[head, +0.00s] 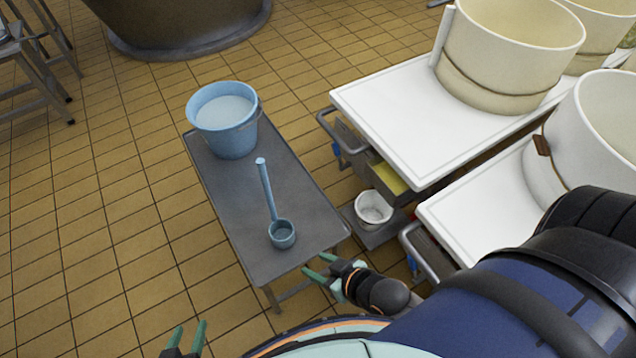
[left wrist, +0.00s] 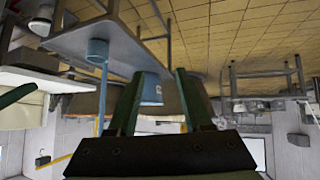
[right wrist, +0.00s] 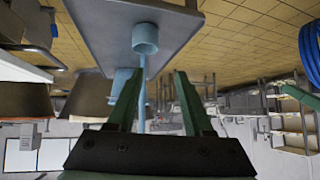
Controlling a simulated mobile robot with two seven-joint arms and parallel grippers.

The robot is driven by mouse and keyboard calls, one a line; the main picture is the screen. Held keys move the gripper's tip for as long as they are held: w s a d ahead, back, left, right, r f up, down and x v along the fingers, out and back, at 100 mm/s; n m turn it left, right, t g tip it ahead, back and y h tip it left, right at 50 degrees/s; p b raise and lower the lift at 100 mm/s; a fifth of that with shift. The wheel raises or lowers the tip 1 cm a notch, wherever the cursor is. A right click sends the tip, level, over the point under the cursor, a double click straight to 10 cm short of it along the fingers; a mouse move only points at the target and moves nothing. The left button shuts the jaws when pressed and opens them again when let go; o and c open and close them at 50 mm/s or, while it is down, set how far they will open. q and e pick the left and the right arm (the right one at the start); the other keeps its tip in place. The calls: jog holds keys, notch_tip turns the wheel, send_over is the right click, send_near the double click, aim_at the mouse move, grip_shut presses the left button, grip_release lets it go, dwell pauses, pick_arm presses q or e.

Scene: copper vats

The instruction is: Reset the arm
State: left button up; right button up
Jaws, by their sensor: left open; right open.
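My left gripper (head: 187,338) is open at the bottom edge of the head view, left of the grey bench and over the tiled floor. My right gripper (head: 317,268) is open and empty just off the near end of the bench, close to a blue ladle (head: 281,233). The ladle lies on the bench with its handle pointing away from me. In the left wrist view the open fingers (left wrist: 160,90) hold nothing. In the right wrist view the fingers (right wrist: 157,90) are open, with the ladle's cup (right wrist: 145,38) seen beyond them.
The grey bench (head: 240,190) also carries a blue bucket (head: 228,125) with pale contents at its far end. White tables (head: 400,110) with large cream tubs (head: 500,50) stand to the right. A small white bucket (head: 372,208) sits low between.

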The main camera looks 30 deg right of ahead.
notch_tip(320, 180, up, 8)
jog(key=d+p, duration=0.1)
jog(key=p, duration=0.7)
jog(key=shift+s+d+f+h+p, duration=0.25)
jog(key=shift+s+d+h+p, duration=0.1)
jog(key=shift+s, duration=0.1)
